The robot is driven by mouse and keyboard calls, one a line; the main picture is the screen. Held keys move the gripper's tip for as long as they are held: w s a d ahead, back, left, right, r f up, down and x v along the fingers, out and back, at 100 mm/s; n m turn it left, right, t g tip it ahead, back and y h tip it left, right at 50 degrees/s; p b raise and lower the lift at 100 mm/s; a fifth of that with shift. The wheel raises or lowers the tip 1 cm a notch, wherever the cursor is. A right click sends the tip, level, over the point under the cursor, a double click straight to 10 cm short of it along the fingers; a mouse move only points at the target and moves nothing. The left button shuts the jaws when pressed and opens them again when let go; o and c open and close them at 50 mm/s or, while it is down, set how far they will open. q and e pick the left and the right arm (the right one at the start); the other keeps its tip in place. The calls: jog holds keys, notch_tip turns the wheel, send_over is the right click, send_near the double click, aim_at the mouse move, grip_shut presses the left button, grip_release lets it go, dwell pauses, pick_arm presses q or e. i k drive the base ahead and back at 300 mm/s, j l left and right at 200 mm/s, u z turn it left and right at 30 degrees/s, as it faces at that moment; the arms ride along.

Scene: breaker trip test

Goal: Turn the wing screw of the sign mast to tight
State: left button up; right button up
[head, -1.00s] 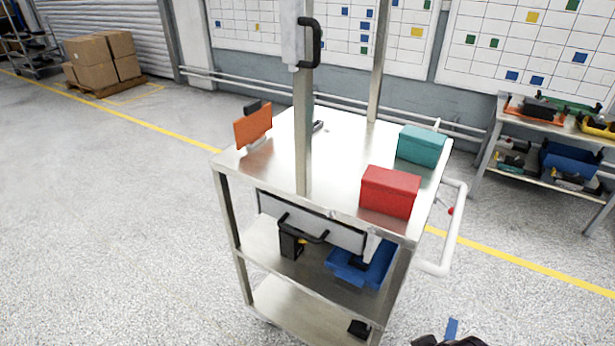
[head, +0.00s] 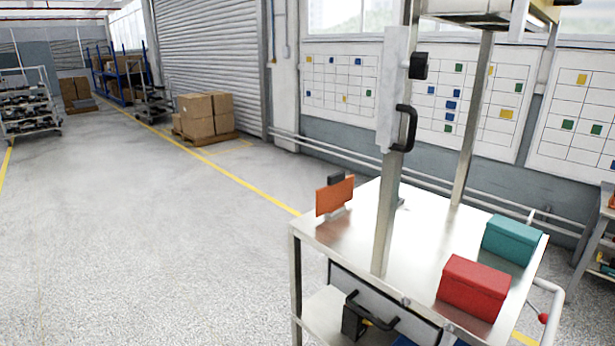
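A metal post (head: 386,215) rises from the front edge of a steel cart. A pale grey plate (head: 393,90) on it carries a black block (head: 418,66) and, lower, a black D-shaped handle (head: 405,129). A small orange sign (head: 335,196) stands upright on a foot at the cart top's left corner, with a small black part (head: 336,178) behind it. I cannot make out a wing screw or tell which of these is the sign mast. Neither of my grippers is in view.
The cart top (head: 345,236) also bears a red box (head: 473,287) and a teal box (head: 512,240) at right. Below is a drawer (head: 410,318) with a black handle. A white side rail (head: 553,312) juts right. Open floor (head: 150,260) lies left; cartons (head: 206,114) stand behind.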

aim_at(418, 65)
jog(key=l+z, duration=0.25)
jog(key=z, duration=0.15)
jog(key=l+z, duration=0.35)
jog(key=i+l+z, duration=0.1)
jog(key=z, duration=0.3)
